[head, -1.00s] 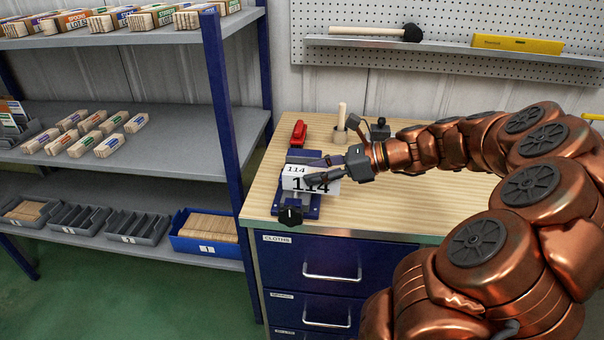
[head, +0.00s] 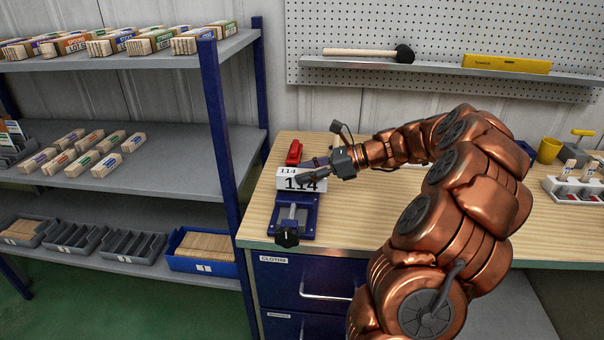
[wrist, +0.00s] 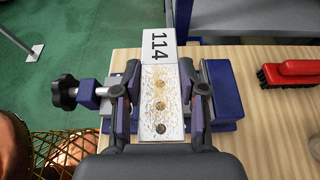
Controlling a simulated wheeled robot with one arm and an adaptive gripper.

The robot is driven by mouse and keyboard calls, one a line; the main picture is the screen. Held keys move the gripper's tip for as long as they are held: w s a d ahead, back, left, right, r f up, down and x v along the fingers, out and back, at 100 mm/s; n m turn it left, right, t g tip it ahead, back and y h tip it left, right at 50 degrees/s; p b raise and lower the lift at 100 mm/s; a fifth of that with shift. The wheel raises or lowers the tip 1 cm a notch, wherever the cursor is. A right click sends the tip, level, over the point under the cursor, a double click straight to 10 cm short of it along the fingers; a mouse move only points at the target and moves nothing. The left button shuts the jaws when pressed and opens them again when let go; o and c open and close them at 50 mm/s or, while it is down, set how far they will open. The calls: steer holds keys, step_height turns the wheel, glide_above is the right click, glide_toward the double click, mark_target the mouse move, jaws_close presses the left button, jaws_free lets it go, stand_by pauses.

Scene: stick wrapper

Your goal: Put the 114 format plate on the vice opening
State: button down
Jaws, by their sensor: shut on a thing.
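The 114 format plate (head: 302,183) is a white block marked 114. In the wrist view the plate (wrist: 160,108) shows a speckled face with several round holes and a white 114 end. My gripper (head: 308,172) is shut on it, with a finger on each side in the wrist view (wrist: 160,95). The blue vice (head: 296,214) stands near the bench's front left corner, its black knob toward the front. The plate is over the vice's rear part and hides it in the head view. I cannot tell whether plate and vice touch.
A red brush (head: 294,152) lies just behind the vice. A blue-framed shelf (head: 220,130) with boxes and trays stands left of the bench (head: 258,215). A yellow cup (head: 549,150) and a white rack (head: 572,192) stand at the bench's right.

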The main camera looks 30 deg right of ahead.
steer(key=w, duration=0.2)
steer(key=w+d, duration=0.1)
steer(key=w, duration=0.1)
steer(key=shift+f+p, duration=0.2)
steer(key=shift+p, duration=0.1)
steer(key=shift+f+p, duration=0.35)
steer(key=shift+f, duration=1.4)
steer(key=c, duration=0.7)
jaws_free()
steer(key=shift+f, duration=0.1)
steer(key=shift+o, duration=0.2)
steer(key=shift+s+d, duration=0.1)
steer(key=b+v, duration=0.1)
steer(key=v, duration=1.1)
steer(key=shift+b, duration=0.3)
